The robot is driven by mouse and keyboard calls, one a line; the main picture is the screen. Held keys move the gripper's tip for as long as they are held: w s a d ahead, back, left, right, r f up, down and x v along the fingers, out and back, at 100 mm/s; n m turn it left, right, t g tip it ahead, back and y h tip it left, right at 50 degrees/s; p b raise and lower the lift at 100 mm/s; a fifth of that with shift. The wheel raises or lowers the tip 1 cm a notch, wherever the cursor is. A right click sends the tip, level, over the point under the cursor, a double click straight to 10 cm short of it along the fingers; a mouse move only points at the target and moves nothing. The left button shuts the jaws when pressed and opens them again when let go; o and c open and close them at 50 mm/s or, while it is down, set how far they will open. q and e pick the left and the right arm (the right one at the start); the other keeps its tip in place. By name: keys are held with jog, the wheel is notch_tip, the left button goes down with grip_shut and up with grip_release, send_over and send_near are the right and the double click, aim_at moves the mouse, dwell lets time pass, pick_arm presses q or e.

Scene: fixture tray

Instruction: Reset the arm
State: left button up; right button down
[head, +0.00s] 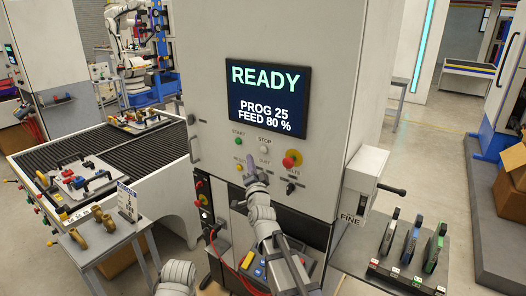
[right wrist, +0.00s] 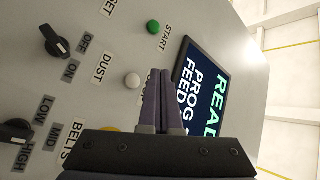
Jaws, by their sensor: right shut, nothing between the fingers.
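My right gripper (head: 251,164) is in front of the white machine's control panel (head: 215,85), just below the STOP button. It is shut and empty. In the right wrist view its two fingers (right wrist: 163,75) lie together, pointing up over the panel and hiding part of a label. The green START button (head: 239,141) and white STOP button (head: 264,150) also show in the right wrist view, green (right wrist: 153,27) and white (right wrist: 133,81). Whether the fingers touch the panel I cannot tell. My left gripper is not in view.
The screen (head: 267,98) reads READY, PROG 25, FEED 80 %. A red mushroom button (head: 291,159) and a black knob (head: 291,188) sit right of the gripper. A fixture tray (head: 78,180) lies left.

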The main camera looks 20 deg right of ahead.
dwell(0.5)
jog(key=s+a+f+n+g+y+b, duration=0.25)
jog(key=s+a+f+n+g, duration=0.25)
jog(key=a+f, duration=0.45)
jog(key=s+a+f+n+g+y+b, duration=0.25)
jog(key=s+a+f+n+g, duration=0.35)
jog(key=f, duration=0.7)
jog(key=s+f+n+g+h, duration=0.1)
jog(key=s+f+n+g, duration=0.1)
jog(key=s, duration=0.5)
jog(key=s+f+n+g+h+b, duration=0.1)
jog(key=s+f+n+g, duration=0.1)
jog(key=s+f+g, duration=0.2)
jog(key=s+f+n+g+h+b, duration=0.1)
jog(key=s+f, duration=0.4)
jog(key=s, duration=0.7)
jog(key=n+g, duration=0.1)
jog(key=g, duration=0.1)
jog(key=shift+a+f+g+h, duration=0.2)
jog(key=shift+f+g+h, duration=0.1)
jog(key=shift+f+g, duration=0.1)
